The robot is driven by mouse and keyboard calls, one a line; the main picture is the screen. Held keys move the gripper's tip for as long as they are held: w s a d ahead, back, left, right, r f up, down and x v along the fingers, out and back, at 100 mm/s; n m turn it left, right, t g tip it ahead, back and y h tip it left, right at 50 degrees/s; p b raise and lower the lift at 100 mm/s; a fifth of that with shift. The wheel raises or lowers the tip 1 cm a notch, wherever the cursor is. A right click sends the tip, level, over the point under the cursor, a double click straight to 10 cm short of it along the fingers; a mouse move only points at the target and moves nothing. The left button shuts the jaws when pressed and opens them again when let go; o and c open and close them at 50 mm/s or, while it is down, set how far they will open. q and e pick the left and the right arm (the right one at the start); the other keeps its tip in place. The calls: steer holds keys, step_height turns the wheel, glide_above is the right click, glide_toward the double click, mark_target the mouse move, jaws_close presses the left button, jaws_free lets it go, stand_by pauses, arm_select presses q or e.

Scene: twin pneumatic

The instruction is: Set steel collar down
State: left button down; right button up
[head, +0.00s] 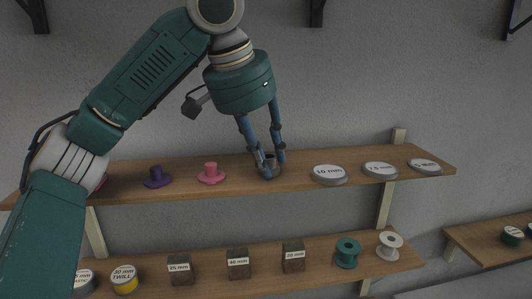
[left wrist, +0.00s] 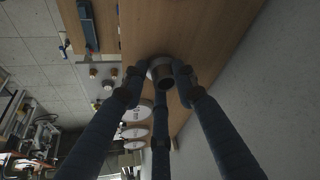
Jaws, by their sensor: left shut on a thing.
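The steel collar (head: 269,170) is a small dark grey ring at the upper wooden shelf (head: 320,187). My left gripper (head: 267,163) reaches down from above, with its blue fingers shut around the collar. In the left wrist view the collar (left wrist: 163,73) sits between the fingertips (left wrist: 160,82), its round opening facing the camera. The collar appears at the shelf surface; I cannot tell whether it touches the wood. The fingers hide part of it. My right gripper is not in view.
A pink flanged piece (head: 211,173) and a purple one (head: 157,177) stand left of the collar. Several labelled round tins, the nearest marked 10 mm (head: 328,175), lie to the right. The lower shelf (head: 210,277) holds labelled blocks, tins and spools. Wall rises behind.

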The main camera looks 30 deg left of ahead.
arm_select(q)
steer(key=c, duration=1.6)
jaws_free()
steer(key=shift+d, duration=0.1)
steer(key=shift+c, duration=0.2)
steer(key=v, duration=1.2)
